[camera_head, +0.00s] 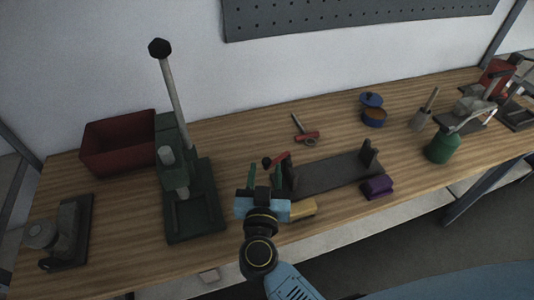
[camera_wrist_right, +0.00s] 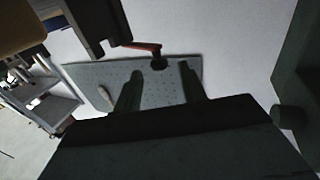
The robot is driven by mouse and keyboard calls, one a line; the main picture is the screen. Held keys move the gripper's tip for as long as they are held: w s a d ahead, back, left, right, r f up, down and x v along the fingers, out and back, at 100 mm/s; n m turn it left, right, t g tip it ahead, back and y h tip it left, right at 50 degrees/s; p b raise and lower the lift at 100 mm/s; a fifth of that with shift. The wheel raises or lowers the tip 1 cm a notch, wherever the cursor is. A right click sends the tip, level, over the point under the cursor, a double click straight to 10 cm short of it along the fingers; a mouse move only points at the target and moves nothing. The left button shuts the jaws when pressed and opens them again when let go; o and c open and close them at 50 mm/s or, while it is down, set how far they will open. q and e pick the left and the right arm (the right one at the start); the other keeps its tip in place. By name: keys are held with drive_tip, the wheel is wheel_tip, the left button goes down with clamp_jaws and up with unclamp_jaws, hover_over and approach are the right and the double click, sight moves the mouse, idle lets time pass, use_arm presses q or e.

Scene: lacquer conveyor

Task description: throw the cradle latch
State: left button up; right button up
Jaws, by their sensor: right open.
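The cradle (camera_head: 335,174) is a long dark grey bed with an upright block at each end, on the bench right of my right gripper. Its latch (camera_head: 283,157) is a red lever with a black knob at the left end block. In the right wrist view the red latch lever (camera_wrist_right: 140,46) sticks out from a dark block, and its knob (camera_wrist_right: 157,61) shows between and just beyond the fingertips. My right gripper (camera_head: 265,171) is open, its two green fingers on either side of the knob; contact cannot be told. My left gripper is not in view.
A green lever press (camera_head: 195,200) stands left of my gripper, with a red bin (camera_head: 118,142) behind. A yellow block (camera_head: 301,209) and a purple block (camera_head: 377,187) lie near the front edge.

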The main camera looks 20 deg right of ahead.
sight(266, 164)
drive_tip(key=x, duration=0.6)
drive_tip(key=shift+c, duration=0.4)
clamp_jaws()
